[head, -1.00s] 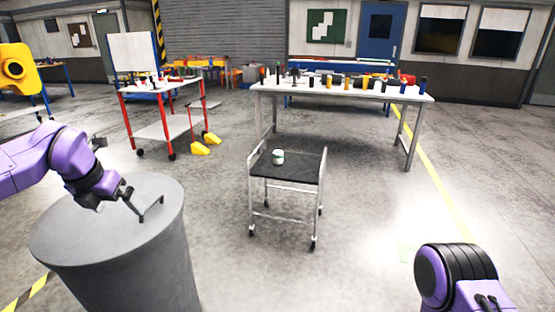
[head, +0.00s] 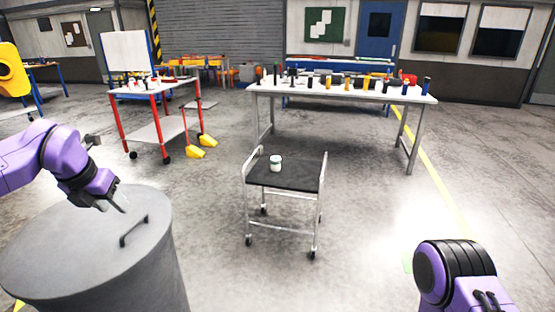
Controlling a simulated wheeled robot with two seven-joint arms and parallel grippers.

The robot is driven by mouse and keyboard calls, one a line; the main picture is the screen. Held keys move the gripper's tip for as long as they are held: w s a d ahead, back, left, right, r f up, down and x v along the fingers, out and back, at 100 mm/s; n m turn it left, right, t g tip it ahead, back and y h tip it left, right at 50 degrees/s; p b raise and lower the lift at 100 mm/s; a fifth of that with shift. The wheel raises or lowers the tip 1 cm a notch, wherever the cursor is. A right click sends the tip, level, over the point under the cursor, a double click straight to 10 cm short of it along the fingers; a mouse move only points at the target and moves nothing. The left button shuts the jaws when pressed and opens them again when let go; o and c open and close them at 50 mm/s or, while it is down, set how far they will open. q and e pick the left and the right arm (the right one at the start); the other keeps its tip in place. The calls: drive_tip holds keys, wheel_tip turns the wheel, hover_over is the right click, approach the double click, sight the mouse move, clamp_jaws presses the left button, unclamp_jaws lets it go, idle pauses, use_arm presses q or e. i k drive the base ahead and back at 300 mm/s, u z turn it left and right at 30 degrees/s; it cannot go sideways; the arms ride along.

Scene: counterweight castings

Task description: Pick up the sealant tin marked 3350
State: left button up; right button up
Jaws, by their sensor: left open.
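A small white tin with a green band (head: 276,163) stands upright on the black top of a low metal trolley (head: 300,178). Its marking is too small to read. My left gripper (head: 117,206) is open and empty over a grey drum at the left, well apart from the tin. My right gripper is out of view; only part of that purple and black arm shows at the bottom right.
The grey drum (head: 70,255) has a dark bar handle (head: 133,230) on its lid. Behind the trolley, a long table (head: 262,88) bears several small bottles and tins. A red-framed cart (head: 160,130) stands left. Floor around the trolley is clear.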

sight(275, 161)
drive_tip(key=u, duration=0.15)
drive_tip(key=i, duration=2.5)
drive_tip(key=u, duration=0.25)
